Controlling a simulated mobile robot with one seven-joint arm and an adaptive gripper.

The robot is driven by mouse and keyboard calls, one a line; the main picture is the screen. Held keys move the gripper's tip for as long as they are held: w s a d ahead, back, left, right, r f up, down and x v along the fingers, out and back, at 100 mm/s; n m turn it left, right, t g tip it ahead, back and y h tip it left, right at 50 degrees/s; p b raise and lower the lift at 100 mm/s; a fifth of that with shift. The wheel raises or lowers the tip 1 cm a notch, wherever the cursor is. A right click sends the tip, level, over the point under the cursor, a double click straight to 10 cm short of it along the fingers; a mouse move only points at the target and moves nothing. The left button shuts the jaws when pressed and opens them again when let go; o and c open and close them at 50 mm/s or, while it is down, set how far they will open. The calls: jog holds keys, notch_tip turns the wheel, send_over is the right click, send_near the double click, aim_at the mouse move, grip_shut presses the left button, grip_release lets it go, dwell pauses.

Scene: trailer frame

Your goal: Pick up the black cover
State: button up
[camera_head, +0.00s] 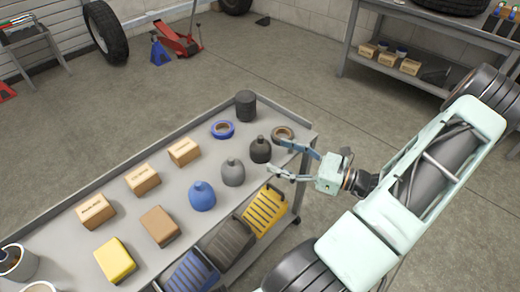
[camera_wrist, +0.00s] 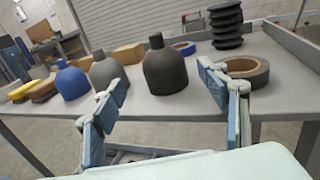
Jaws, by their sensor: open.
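The black cover (camera_head: 260,150), bell-shaped with a short knob on top, stands upright on the grey cart top (camera_head: 168,200) near its right edge. It also shows in the wrist view (camera_wrist: 165,72), close ahead and between the two fingers. My gripper (camera_head: 277,157) is open and empty, with blue pads on its fingers. Its fingertips are at the cart's right edge, just short of the black cover. A grey cover (camera_head: 233,172) and a blue cover (camera_head: 202,196) of the same shape stand in a row to its left.
A tape roll (camera_head: 283,133) lies close behind my gripper's far finger. A black ribbed bellows (camera_head: 245,105) and a blue tape roll (camera_head: 222,129) are further back. Cardboard boxes (camera_head: 142,179) and a yellow block (camera_head: 115,260) fill the left. The cart has a raised rim.

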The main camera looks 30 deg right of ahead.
aim_at(263, 148)
jog(key=shift+r+b+x, duration=0.15)
jog(key=shift+b+x, duration=0.35)
jog(key=shift+x, duration=1.05)
jog(key=shift+r+b+x, duration=0.1)
jog(key=shift+b+x, duration=0.35)
jog(key=shift+x, duration=1.15)
jog(key=shift+w+d, duration=0.1)
jog(key=shift+d, duration=0.1)
jog(key=shift+c, duration=0.5)
jog(key=c, duration=1)
